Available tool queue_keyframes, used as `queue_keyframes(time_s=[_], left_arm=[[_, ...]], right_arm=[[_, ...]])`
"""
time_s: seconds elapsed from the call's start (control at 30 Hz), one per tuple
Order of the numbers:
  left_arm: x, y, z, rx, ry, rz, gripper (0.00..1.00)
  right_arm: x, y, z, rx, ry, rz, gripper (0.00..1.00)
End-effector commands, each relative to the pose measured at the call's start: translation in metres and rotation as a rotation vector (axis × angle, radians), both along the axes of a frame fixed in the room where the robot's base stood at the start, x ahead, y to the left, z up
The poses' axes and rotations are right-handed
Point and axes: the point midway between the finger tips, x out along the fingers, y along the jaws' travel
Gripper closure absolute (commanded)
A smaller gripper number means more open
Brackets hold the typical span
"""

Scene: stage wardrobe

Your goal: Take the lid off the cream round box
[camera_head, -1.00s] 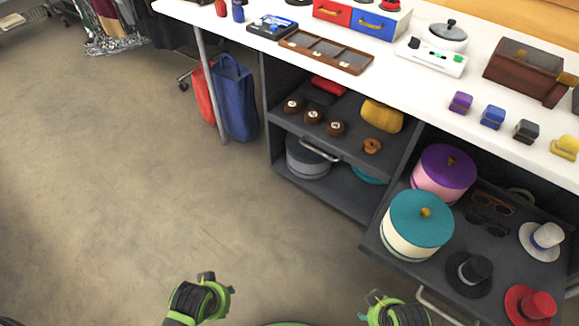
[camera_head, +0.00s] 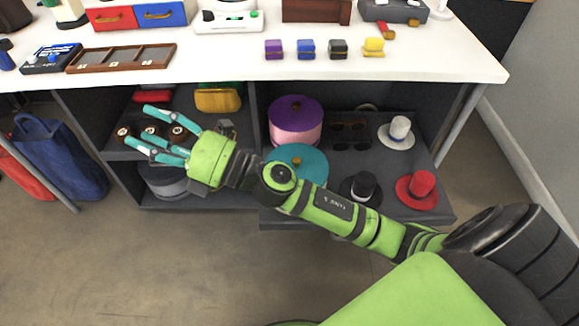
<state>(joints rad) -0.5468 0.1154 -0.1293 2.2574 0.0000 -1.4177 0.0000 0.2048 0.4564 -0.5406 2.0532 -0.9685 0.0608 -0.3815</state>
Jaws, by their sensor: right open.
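The cream round box shows only by its teal lid (camera_head: 312,160) on the right pull-out shelf. The lid's small gold knob is visible, and my right arm crosses in front and hides the cream body. The lid appears to sit on the box. My right gripper (camera_head: 138,126) is open, with its teal fingers spread and pointing left. It is well to the left of the lid, in front of the left shelf with the brown round items, and appears empty. My left gripper is out of view.
A pink box with a purple lid (camera_head: 296,112) stands behind the teal lid. A black hat (camera_head: 362,187), a red hat (camera_head: 420,187), a white hat (camera_head: 398,134) and sunglasses (camera_head: 350,146) lie to the right. The white counter (camera_head: 420,66) overhangs the shelves.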

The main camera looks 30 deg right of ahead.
Motion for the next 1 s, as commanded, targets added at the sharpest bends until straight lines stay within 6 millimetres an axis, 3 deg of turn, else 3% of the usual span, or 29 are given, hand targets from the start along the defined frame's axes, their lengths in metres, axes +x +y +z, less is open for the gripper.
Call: queue_keyframes(time_s=[0.03,0.13,0.2,0.27,0.37,0.47,0.5,0.6,0.7,0.83,1.0], left_arm=[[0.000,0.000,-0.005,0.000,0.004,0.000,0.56],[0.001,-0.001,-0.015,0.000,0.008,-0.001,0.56],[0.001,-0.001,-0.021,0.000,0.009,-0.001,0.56],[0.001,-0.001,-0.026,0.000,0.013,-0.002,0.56],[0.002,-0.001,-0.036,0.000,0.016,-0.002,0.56],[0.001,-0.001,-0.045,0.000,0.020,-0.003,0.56],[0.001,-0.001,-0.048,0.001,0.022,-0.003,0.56],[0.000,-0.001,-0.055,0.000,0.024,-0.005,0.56],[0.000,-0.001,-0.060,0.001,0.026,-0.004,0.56],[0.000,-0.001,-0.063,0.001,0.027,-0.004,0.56],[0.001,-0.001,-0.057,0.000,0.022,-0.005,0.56]], right_arm=[[-0.008,0.020,-0.002,-0.157,-0.123,0.085,0.48],[-0.025,0.047,-0.028,-0.476,-0.337,0.258,0.48],[-0.033,0.050,-0.059,-0.711,-0.456,0.380,0.48],[-0.034,0.041,-0.090,-0.918,-0.538,0.486,0.48],[-0.027,0.000,-0.139,-1.269,-0.617,0.665,0.48],[-0.013,-0.070,-0.174,-1.608,-0.611,0.843,0.48],[-0.007,-0.101,-0.181,-1.729,-0.583,0.910,0.48],[0.003,-0.176,-0.183,-1.973,-0.476,1.055,0.48],[0.005,-0.231,-0.174,-2.126,-0.356,1.158,0.48],[0.003,-0.267,-0.165,-2.214,-0.254,1.229,0.48],[0.001,-0.275,-0.179,-2.227,-0.233,1.248,0.48]])
